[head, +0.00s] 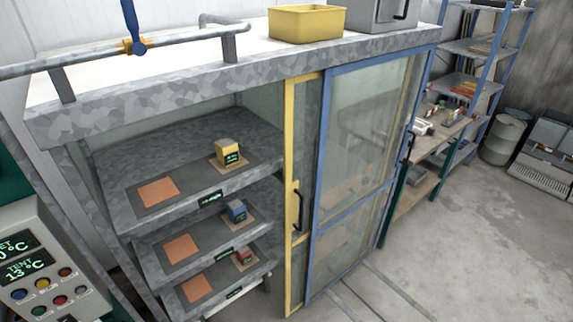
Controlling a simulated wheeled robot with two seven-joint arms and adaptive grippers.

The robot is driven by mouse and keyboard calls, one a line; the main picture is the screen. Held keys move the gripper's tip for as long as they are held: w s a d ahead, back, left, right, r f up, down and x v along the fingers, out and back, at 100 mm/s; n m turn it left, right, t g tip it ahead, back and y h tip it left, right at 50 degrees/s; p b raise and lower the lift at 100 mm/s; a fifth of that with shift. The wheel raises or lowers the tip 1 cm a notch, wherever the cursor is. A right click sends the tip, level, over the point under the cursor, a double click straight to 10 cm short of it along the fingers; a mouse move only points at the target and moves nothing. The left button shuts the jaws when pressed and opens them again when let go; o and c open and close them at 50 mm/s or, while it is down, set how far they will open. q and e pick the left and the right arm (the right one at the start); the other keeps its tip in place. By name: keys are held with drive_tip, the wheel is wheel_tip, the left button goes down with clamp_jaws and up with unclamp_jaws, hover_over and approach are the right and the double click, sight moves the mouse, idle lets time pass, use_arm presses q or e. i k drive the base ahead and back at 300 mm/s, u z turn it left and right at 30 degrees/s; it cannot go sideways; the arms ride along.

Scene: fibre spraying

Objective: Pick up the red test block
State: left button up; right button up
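The red test block (244,258) sits on a small tan pad at the right of the lowest visible shelf in the open left side of the metal cabinet. It is small, with a dark display on its front. A blue block (236,211) sits on the middle shelf above it, and a yellow block (228,153) on the top shelf. Neither of my grippers is in the head view.
A yellow-framed sliding door (289,200) and a blue-framed one (318,175) cover the cabinet's right side. A control panel (45,265) stands at the lower left. A yellow bin (307,23) sits on top. Open floor (460,240) lies at the right.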

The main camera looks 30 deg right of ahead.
sight(244, 252)
drive_tip(key=z, duration=1.15)
drive_tip(key=k, duration=1.1)
drive_tip(key=u, duration=0.35)
drive_tip(key=i, duration=0.65)
drive_tip(key=z, duration=0.05)
